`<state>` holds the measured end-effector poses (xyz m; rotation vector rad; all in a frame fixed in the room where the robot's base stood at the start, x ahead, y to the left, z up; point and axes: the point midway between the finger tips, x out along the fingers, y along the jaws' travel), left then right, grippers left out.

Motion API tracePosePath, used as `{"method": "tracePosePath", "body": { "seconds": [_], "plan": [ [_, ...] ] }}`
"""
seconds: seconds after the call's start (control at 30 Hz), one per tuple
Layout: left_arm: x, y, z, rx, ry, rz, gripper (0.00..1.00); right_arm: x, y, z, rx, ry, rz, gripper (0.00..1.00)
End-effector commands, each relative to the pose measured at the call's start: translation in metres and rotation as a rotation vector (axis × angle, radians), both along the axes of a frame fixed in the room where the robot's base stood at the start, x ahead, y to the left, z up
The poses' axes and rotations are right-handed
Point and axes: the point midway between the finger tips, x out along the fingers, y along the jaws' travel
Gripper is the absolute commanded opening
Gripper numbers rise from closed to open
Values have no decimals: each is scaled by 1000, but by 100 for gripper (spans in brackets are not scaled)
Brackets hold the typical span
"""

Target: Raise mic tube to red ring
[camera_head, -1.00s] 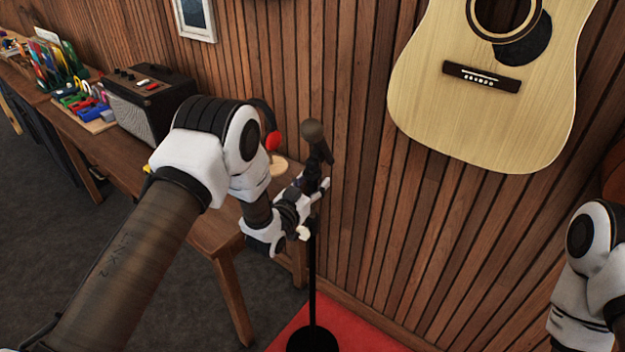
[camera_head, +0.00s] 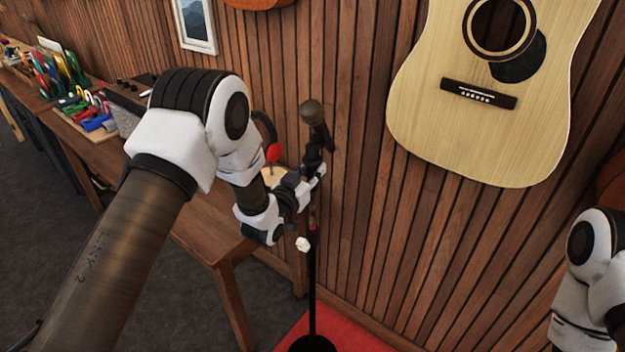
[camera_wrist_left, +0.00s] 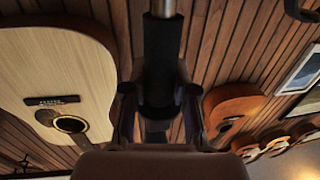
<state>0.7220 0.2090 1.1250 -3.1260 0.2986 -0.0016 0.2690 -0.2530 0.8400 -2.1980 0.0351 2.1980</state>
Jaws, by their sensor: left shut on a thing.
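The microphone (camera_head: 312,111) sits tilted at the top of the black stand. My left gripper (camera_head: 315,178) is shut on the mic tube just below the microphone. In the left wrist view the black tube (camera_wrist_left: 160,60) stands between the two fingers (camera_wrist_left: 160,108), with a bare metal rod at the top of the picture. A small red band, which looks like the red ring (camera_head: 312,219), shows on the pole below my left gripper. A white knob (camera_head: 303,244) is lower on the stand. My right arm shows at the right edge, but its gripper is out of view.
The stand's round black base (camera_head: 312,344) is on a red mat (camera_head: 352,335). A slatted wood wall with an acoustic guitar (camera_head: 430,140) is close behind. A wooden bench (camera_head: 205,225) with coloured items runs along the left, behind my left arm.

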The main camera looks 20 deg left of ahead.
Motion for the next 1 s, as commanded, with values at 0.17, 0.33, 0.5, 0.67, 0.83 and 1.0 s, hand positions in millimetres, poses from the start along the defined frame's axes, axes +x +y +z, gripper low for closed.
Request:
{"method": "tracePosePath", "body": {
  "seconds": [0.17, 0.33, 0.5, 0.67, 0.83, 1.0],
  "plan": [
    [0, 0, 0, 0, -1, 0, 0, 0, 0, 0, 0, 0, 0, 40],
    [0, 0, -1, 0, 0, -1, 54, 0, 0, -1, 0, 0, 0, 40],
    [0, 0, -1, 0, 0, -1, 54, 0, 0, -1, 0, 0, 0, 40],
    [-3, 1, -1, 0, 2, 0, 54, 0, 0, 0, 0, 0, 0, 40],
    [-29, 6, -1, 1, 4, 0, 54, 0, 0, 0, 0, 0, 0, 40],
    [-73, 15, -2, -1, 5, 1, 54, 0, 0, -1, 0, 0, 0, 40]
  ]
}}
